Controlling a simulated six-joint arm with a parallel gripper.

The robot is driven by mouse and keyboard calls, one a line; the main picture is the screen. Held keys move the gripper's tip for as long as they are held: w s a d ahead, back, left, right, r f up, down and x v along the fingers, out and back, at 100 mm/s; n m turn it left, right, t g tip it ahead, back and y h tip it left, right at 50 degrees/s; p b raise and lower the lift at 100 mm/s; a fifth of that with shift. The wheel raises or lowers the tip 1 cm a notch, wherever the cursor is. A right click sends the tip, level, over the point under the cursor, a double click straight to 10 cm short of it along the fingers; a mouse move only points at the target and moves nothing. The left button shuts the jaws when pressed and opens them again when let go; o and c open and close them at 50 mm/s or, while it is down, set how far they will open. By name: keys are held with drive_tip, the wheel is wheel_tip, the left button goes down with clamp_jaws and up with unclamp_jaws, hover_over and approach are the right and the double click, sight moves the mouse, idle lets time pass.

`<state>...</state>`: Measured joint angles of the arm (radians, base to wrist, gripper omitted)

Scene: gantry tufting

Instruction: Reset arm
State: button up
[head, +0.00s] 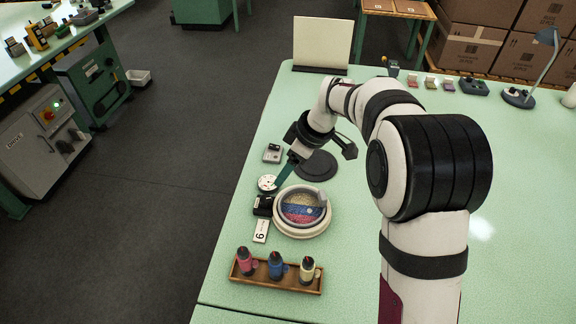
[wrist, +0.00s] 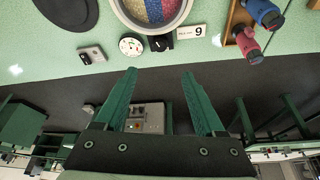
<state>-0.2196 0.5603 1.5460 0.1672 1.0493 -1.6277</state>
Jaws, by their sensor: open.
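My gripper (head: 286,173) reaches down from my arm at the left part of the pale green table. In the wrist view my gripper (wrist: 160,74) shows two green fingers spread apart with nothing between them. A round cream-rimmed frame (head: 300,231) with yellow, blue and red sections stands just to the right of the fingers in the head view. It also shows at the top of the wrist view (wrist: 122,14). A white round dial (head: 267,183) lies close to the fingers on the left. I cannot tell their height above the table.
A black device (head: 263,206) and a number card (head: 260,231) lie left of the frame. A wooden tray (head: 275,281) with three bottles stands in front. A grey switch box (head: 272,153), black disc (head: 317,167) and upright panel (head: 321,44) are behind. Floor lies beyond the left edge.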

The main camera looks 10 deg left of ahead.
idle(0.3)
drive_tip(key=s+d+r+m+h, duration=0.1)
drive_tip(key=s+d+r+m, duration=0.1)
drive_tip(key=s+d+m, duration=0.4)
drive_tip(key=s+d+r+m, duration=0.2)
drive_tip(key=s+r+m, duration=0.1)
drive_tip(key=s, duration=0.6)
drive_tip(key=s+d+r+m+h, duration=0.1)
drive_tip(key=s+d+r+m, duration=0.15)
drive_tip(key=s+m, duration=0.35)
drive_tip(key=s+d+f+m, duration=0.1)
drive_tip(key=s+d+m, duration=0.1)
drive_tip(key=s, duration=0.3)
drive_tip(key=s+d+f+m+g, duration=0.1)
drive_tip(key=s+d+f+m, duration=0.1)
drive_tip(key=s, duration=0.4)
drive_tip(key=shift+s+m+h, duration=0.25)
drive_tip(key=shift+m+h, duration=0.05)
drive_tip(key=shift+m, duration=0.5)
